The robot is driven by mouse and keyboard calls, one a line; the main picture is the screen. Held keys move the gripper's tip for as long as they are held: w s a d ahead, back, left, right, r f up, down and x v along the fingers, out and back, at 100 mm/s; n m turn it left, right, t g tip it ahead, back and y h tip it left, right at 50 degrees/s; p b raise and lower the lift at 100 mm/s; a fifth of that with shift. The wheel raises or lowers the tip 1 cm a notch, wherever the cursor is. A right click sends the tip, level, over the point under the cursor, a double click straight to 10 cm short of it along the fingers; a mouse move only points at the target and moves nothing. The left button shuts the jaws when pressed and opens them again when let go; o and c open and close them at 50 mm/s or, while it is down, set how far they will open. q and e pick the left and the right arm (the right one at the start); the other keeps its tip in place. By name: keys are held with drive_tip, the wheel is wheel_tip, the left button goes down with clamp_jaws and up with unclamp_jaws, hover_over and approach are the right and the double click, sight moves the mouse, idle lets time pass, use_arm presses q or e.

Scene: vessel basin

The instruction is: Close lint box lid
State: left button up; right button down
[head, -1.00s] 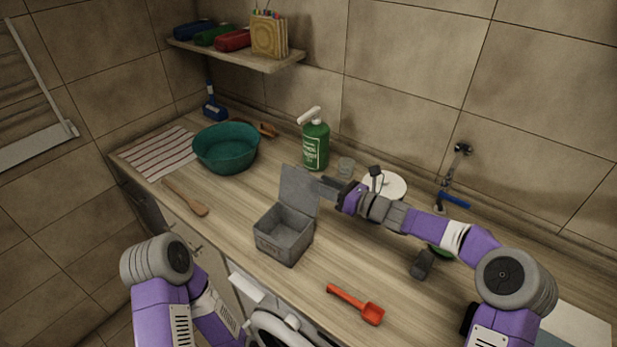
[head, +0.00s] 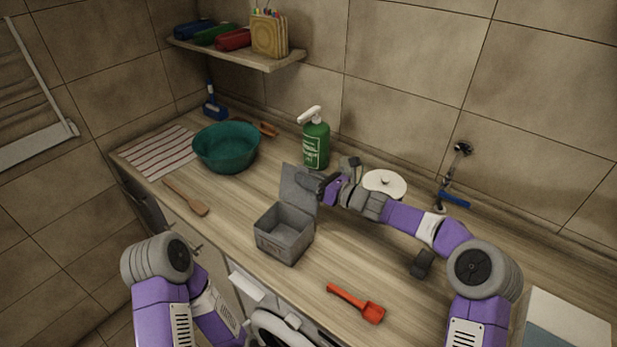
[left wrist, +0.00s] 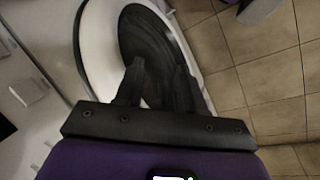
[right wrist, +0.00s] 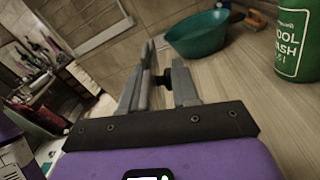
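The grey lint box (head: 284,238) stands on the counter with its lid (head: 299,187) raised, leaning slightly back, and its inside exposed. My right gripper (head: 322,184) is beside the lid's right edge, at or just behind it; contact cannot be told. In the right wrist view the right gripper (right wrist: 162,80) has its fingers apart, with a grey edge-on strip near the left finger, likely the lid (right wrist: 151,65). My left gripper (left wrist: 163,75) shows in the left wrist view with fingers apart and empty, above the washing machine's round door (left wrist: 155,50).
A teal basin (head: 226,148) stands at back left.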

sight(296, 189)
idle(0.3)
drive_tip(key=s+a+n+b, duration=0.1)
drive_tip(key=n+b, duration=0.1)
drive_tip(key=b, duration=0.2)
drive_tip(key=s+n+b, duration=0.2)
drive_tip(key=b, duration=0.1)
drive_tip(key=s+a+n+b, duration=0.1)
drive_tip(key=n+b, duration=0.1)
drive_tip(key=b, duration=0.2)
drive_tip(key=shift+s+a+r+b, duration=0.2)
drive_tip(key=shift+s+a+b, duration=0.1)
drive_tip(key=shift+s, duration=0.05)
drive_tip(key=shift+s+a+r+n+b, duration=0.1)
drive_tip(key=shift+s+a+n+b, duration=0.2)
drive_tip(key=shift+n+b, duration=0.4)
drive_tip(key=shift+d, duration=0.1)
drive_tip(key=c, duration=1)
unclamp_jaws()
drive_tip(key=shift+c, duration=0.2)
drive_tip(key=shift+s+d, duration=0.1)
drive_tip(key=v, duration=0.7)
drive_tip(key=shift+d, duration=0.15)
drive_tip(key=shift+s, duration=0.1)
